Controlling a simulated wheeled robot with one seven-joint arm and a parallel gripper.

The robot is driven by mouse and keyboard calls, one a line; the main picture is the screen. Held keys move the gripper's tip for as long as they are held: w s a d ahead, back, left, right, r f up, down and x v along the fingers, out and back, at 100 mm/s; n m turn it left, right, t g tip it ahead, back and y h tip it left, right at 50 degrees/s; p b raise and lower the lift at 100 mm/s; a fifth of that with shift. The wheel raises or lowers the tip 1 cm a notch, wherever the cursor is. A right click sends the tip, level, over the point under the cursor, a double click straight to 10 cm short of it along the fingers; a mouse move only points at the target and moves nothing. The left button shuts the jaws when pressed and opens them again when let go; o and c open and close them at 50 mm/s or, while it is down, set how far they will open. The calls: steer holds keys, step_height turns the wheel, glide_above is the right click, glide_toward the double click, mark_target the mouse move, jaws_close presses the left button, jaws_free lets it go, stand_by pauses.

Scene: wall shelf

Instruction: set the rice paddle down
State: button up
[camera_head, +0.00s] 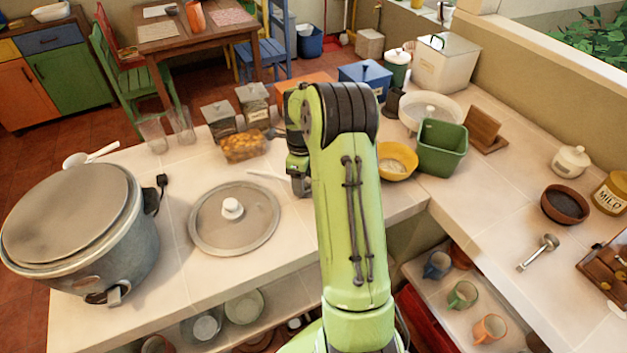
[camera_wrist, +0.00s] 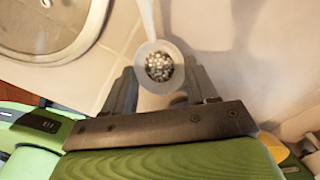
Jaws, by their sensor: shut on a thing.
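My gripper (camera_wrist: 162,85) is shut on a white utensil that I take for the rice paddle (camera_wrist: 148,18). In the wrist view its round, speckled end lies between the fingers and a narrow white part runs up and away. In the head view a thin white length of it (camera_head: 264,177) sticks out left of my gripper (camera_head: 300,188), low over the counter (camera_head: 180,255). I cannot tell whether it touches the counter. My arm hides part of the gripper.
A grey pot lid (camera_head: 255,222) lies just left of my gripper, with a large cooker (camera_head: 140,235) beyond it. A food container (camera_head: 243,148) stands behind. A yellow bowl (camera_head: 398,160) and green bin (camera_head: 442,148) stand right. Another white utensil (camera_head: 98,152) lies behind the cooker.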

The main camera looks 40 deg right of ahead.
steer(key=shift+s+d+f, duration=0.1)
steer(key=shift+d+f, duration=0.15)
steer(key=shift+d, duration=0.05)
steer(key=d, duration=0.1)
steer(key=s+d, duration=0.1)
steer(key=d, duration=0.1)
steer(key=shift+d, duration=0.15)
steer(key=shift+d+f, duration=0.1)
steer(key=shift+f, duration=0.5)
steer(key=shift+w, duration=0.1)
steer(key=shift+f, duration=0.15)
steer(key=o, duration=1.1)
